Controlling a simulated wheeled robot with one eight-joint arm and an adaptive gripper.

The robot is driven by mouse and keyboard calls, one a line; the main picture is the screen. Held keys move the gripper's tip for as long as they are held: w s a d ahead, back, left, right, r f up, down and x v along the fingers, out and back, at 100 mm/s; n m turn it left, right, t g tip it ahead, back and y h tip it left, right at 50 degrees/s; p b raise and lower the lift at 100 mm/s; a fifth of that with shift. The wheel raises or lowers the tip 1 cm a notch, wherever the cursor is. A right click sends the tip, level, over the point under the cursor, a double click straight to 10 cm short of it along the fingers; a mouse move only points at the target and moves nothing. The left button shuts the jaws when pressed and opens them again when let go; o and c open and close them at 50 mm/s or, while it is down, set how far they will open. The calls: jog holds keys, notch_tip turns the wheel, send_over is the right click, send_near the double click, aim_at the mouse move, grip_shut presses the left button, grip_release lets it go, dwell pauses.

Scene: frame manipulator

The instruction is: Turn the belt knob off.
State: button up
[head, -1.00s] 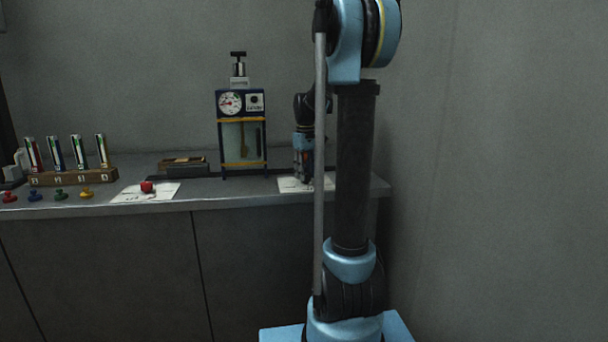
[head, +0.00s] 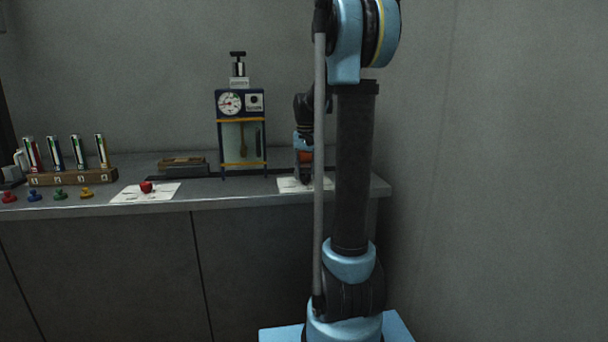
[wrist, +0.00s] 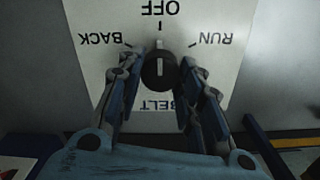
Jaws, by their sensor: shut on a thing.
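The belt knob (wrist: 160,73) is a dark round knob on a white label plate (wrist: 215,20) in the wrist view. The plate reads OFF, BACK, RUN and BELT, upside down in this view. The knob's white line runs up and down the picture, in line with the OFF tick. My gripper (wrist: 160,65) has one finger on each side of the knob and is shut on it. In the head view my gripper (head: 303,178) is low over the plate (head: 288,185) at the counter's right end, and the knob is hidden there.
A tall framed apparatus (head: 241,130) with a gauge stands just left of my gripper. Further left are a red knob (head: 146,187) on another white plate, a wooden rack (head: 75,177) of tubes and several coloured stoppers. The wall is close behind.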

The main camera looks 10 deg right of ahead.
aim_at(305, 174)
dwell(0.3)
jog(key=o, duration=1.1)
jog(key=shift+c, duration=0.2)
notch_tip(305, 174, up, 12)
